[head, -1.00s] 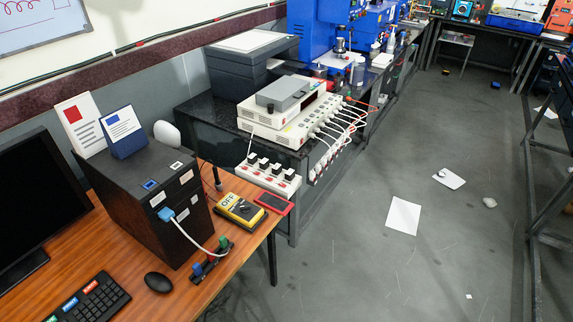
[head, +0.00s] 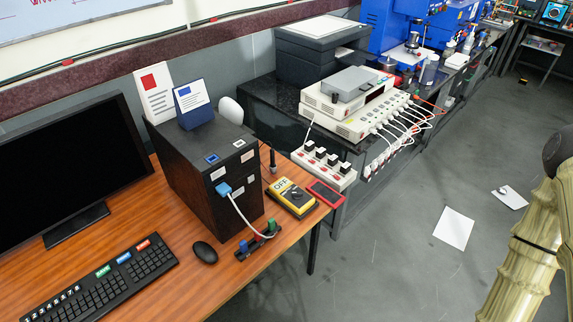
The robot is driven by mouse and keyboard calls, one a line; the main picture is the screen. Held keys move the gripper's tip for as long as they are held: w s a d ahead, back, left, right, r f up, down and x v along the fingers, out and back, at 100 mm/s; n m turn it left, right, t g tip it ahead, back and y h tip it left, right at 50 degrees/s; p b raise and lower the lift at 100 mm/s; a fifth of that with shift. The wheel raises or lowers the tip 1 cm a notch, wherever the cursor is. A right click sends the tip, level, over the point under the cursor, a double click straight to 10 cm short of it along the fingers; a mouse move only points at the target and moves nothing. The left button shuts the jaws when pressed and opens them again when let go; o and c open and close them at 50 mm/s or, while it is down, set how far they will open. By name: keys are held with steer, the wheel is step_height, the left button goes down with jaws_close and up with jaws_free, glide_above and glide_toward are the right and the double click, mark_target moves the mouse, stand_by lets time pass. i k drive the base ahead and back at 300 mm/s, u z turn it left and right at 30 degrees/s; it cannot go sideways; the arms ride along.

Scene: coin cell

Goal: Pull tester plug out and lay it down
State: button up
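A blue plug (head: 223,188) sits in the front of the black computer tower (head: 190,195), with a white cable running down to a small black block. A white power strip (head: 318,178) holds several black-and-white plugs (head: 320,153) in a row. A white instrument (head: 365,122) on the dark bench has several white plugs and cables (head: 395,135) along its front. I cannot tell for sure which plug is the tester's. A pale ribbed part at the right edge seems to be my arm; my gripper is not in view.
The small block (head: 258,243) lies near the desk's front edge. A paper sheet (head: 454,228) lies on the open floor.

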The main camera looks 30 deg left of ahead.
mark_target(345, 168)
steer(key=u, duration=0.95)
steer(key=i, duration=0.5)
steer(key=u, duration=0.05)
